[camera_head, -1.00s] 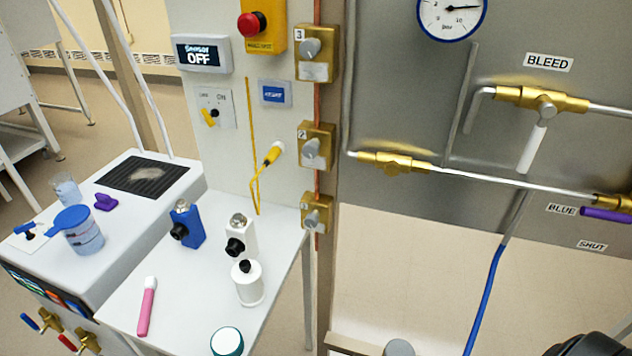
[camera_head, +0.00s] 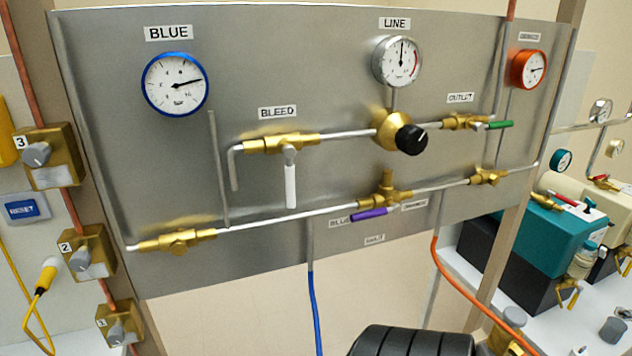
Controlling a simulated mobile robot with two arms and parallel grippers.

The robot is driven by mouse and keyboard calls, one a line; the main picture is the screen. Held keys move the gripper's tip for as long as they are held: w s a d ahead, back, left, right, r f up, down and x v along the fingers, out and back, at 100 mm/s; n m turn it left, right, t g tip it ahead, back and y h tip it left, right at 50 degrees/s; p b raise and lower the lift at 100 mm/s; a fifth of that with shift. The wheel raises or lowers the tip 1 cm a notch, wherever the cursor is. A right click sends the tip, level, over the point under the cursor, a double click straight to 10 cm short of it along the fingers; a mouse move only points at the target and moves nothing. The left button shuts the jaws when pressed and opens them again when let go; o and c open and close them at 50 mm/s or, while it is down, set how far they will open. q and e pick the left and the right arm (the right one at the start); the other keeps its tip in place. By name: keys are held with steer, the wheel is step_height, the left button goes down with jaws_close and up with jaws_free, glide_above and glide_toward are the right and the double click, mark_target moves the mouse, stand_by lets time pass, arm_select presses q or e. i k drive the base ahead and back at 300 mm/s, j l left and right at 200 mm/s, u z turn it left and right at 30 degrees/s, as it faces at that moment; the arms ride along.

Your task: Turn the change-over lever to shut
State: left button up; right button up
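The change-over lever (camera_head: 369,215) is a purple handle on a brass valve (camera_head: 387,192) low on the grey panel. The lever points left from the valve, toward the small BLUE label (camera_head: 339,220). The small label (camera_head: 413,205) on the right side of the valve is too small to read surely. The SHUT label (camera_head: 374,239) is below the lever, and the lever does not point at it. Neither of my grippers is in view.
A white bleed lever (camera_head: 291,180) hangs down left of the change-over lever. A black regulator knob (camera_head: 410,139) is above it. A blue hose (camera_head: 314,312) and an orange hose (camera_head: 452,268) run down below. A black ribbed object (camera_head: 412,341) shows at the bottom edge.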

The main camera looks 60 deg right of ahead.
mark_target(395, 208)
steer(key=z, duration=2.4)
